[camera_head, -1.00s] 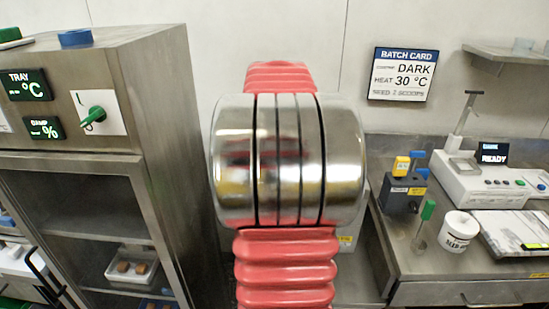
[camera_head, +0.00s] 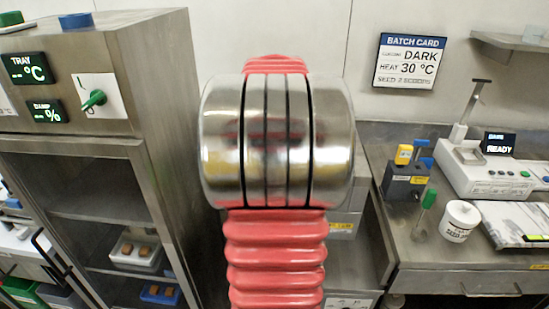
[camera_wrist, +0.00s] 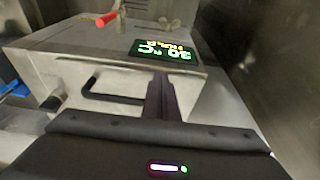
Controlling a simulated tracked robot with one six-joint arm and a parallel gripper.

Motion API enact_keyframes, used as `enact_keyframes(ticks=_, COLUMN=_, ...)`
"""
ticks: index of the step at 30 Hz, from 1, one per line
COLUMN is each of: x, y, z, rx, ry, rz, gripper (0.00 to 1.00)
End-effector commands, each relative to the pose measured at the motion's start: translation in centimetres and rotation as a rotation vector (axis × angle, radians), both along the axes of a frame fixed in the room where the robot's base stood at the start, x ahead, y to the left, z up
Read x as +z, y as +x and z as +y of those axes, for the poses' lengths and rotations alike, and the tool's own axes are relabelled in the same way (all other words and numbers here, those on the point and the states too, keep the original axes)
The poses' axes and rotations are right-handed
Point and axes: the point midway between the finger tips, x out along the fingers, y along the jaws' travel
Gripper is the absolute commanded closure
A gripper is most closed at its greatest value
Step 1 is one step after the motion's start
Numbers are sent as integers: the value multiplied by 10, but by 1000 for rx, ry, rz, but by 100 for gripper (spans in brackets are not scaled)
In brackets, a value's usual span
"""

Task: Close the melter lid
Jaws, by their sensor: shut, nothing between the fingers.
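In the wrist view a metal box (camera_wrist: 60,68), which looks like the melter, has a dark display (camera_wrist: 165,52) with lit digits and °C. A black bar handle (camera_wrist: 100,96) stands out from its front, and a red knob or lever end (camera_wrist: 106,19) shows at its top. My gripper (camera_wrist: 160,80) is shut and empty, its dark fingers pointing at the box just right of the handle. I cannot tell whether they touch it. I cannot make out the lid's position. In the head view my red and chrome arm hides the area behind it, and the gripper is out of view.
In the head view a tall metal cabinet (camera_head: 165,95) with a green knob (camera_head: 94,99) stands at left. At right a steel bench (camera_head: 405,250) holds a white tub (camera_head: 460,220), a dark block with coloured handles (camera_head: 405,182) and a white device (camera_head: 480,175). A batch card (camera_head: 411,62) hangs behind.

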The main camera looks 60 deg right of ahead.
Motion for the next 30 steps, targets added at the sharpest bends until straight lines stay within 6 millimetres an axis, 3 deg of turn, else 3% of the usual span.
enact_keyframes(ticks=3, x=-10, y=-1, z=4, rx=-1, ry=23, rz=8, gripper=100)
enact_keyframes(ticks=11, x=-4, y=-1, z=4, rx=-1, ry=24, rz=7, gripper=100)
enact_keyframes(ticks=20, x=42, y=0, z=2, rx=3, ry=1, rz=-1, gripper=100)
enact_keyframes(ticks=30, x=100, y=-8, z=21, rx=3, ry=-1, rz=-2, gripper=100)
